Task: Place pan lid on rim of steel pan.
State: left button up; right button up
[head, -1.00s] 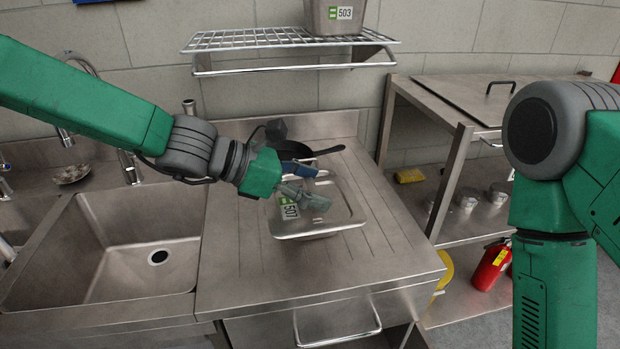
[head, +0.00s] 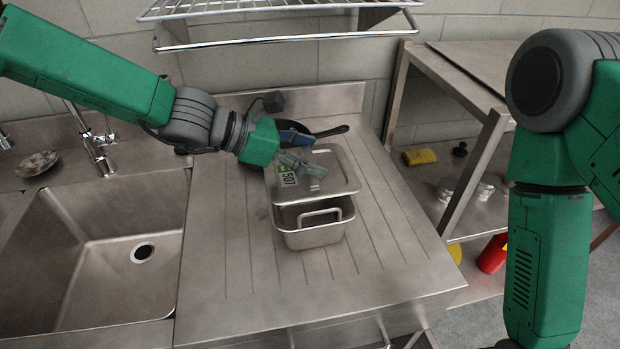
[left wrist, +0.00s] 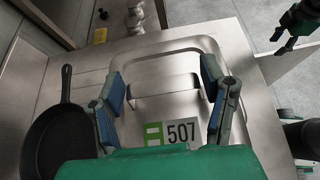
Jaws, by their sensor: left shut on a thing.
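My left gripper (head: 305,168) is shut on the handle of the steel pan lid (head: 338,180), which has a white and green label reading 507. The lid also fills the middle of the left wrist view (left wrist: 208,45), with a finger on each side of its handle. The steel pan (head: 312,237), rectangular with a front loop handle, stands on the drainboard below the lid. Its front shows, but its opening is mostly hidden. I cannot tell whether lid and rim touch. My right gripper (left wrist: 283,41) shows small in the left wrist view, apparently open and empty.
A black frying pan (left wrist: 60,140) lies behind the lid on the drainboard (head: 240,285). A sink (head: 90,265) is at left, a wire shelf (head: 270,12) above, and a steel rack (head: 480,160) at right. The drainboard's front is clear.

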pick_arm(q)
notch_tip(320, 180, down, 5)
jog(key=shift+f, duration=0.2)
jog(key=o, duration=1.3)
send_near(297, 174)
jog(key=shift+w+d+f, duration=0.25)
jog(key=shift+w+f, duration=0.25)
jog(key=shift+f, duration=0.15)
